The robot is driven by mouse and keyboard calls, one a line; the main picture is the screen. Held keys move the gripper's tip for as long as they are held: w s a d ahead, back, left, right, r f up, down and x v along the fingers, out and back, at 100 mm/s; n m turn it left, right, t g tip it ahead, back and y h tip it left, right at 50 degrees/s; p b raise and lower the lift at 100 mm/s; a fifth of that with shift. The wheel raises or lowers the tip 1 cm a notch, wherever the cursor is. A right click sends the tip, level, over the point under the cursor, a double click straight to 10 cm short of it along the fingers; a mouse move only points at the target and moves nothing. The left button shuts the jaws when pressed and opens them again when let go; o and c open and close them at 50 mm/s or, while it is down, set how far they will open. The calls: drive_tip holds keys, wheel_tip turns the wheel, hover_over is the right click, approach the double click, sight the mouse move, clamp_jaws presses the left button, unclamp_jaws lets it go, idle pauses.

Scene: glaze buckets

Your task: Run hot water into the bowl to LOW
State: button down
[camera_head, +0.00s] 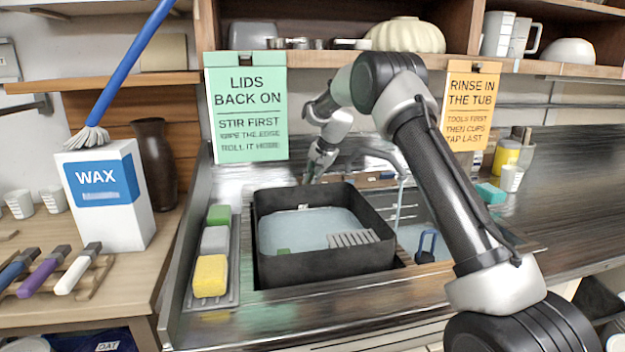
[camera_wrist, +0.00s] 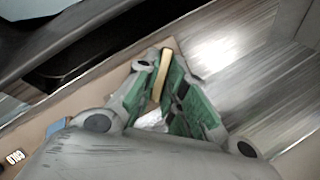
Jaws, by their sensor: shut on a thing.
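My gripper (camera_head: 312,172) is behind the black tub (camera_head: 325,270) in the head view, below the shelf. In the wrist view its green-padded fingers (camera_wrist: 168,82) are closed around a thin tan bar (camera_wrist: 163,75); I cannot tell whether this is a tap handle. The tap spout (camera_head: 388,157) is partly hidden by my arm, and a thin water stream (camera_head: 400,200) falls from it right of the tub. Pale blue water shows under the stream in the sink bowl (camera_head: 410,236), mostly hidden behind my arm. No LOW mark is readable.
The tub holds bluish water and a grey rack (camera_head: 353,238). A tray of sponges (camera_head: 211,275) is at its left. A blue-handled tool (camera_head: 427,246) stands in the sink bowl. Two signs (camera_head: 246,108) (camera_head: 470,105) hang from the shelf. The right counter (camera_head: 575,190) has free room.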

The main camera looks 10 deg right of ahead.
drive_tip(key=shift+n+h, duration=0.5)
drive_tip(key=shift+n, duration=0.9)
drive_tip(key=shift+g, duration=0.3)
drive_tip(key=c, duration=1.5)
unclamp_jaws()
drive_tip(key=shift+a, duration=0.1)
drive_tip(key=shift+r, duration=0.1)
drive_tip(key=v, duration=0.7)
drive_tip(key=shift+r, duration=0.15)
